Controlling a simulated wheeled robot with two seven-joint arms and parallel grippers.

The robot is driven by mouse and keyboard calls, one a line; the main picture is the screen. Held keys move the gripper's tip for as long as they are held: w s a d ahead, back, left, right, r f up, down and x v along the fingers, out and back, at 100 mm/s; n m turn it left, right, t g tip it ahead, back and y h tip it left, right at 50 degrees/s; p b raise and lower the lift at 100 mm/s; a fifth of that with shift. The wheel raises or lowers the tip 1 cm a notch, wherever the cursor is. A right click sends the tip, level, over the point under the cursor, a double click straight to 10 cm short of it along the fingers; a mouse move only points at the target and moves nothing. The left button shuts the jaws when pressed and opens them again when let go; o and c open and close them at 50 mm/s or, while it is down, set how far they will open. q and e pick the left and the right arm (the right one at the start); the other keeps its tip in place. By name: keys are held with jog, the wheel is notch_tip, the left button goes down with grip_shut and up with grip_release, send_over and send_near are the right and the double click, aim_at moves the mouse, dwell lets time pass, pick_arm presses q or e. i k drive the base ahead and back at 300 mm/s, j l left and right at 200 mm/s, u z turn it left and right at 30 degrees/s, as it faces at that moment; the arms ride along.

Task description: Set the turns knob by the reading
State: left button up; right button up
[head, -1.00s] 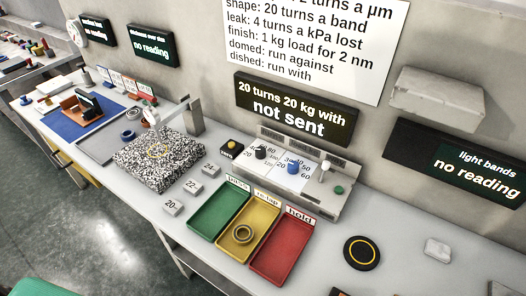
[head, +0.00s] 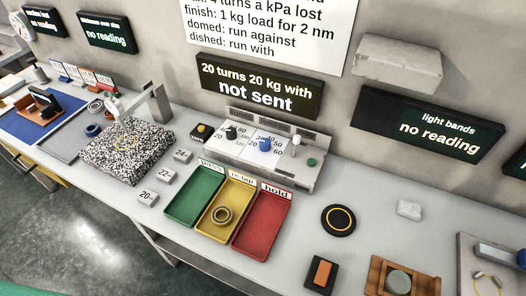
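The control box (head: 290,170) stands at the back of the bench with two dials on white scales. A black knob (head: 231,132) sits on the left dial and a blue knob (head: 265,145) on the right dial. Which of them is the turns knob I cannot tell from the small labels. A pale lever (head: 296,143) and a green button (head: 311,162) are to their right. The display above (head: 259,87) reads "20 turns 20 kg with" and "not sent". Neither of my grippers is in view.
A speckled plate (head: 100,158) is at left. Two displays (head: 107,37) and (head: 447,128) read "no reading". Bench is clear around the black disc (head: 338,219).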

aim_at(231, 133)
jog(key=j+z, duration=0.3)
jog(key=k+j+z, duration=0.25)
jog(key=j+z, duration=0.3)
jog(key=k+j+z, duration=0.25)
jog(key=j, duration=0.15)
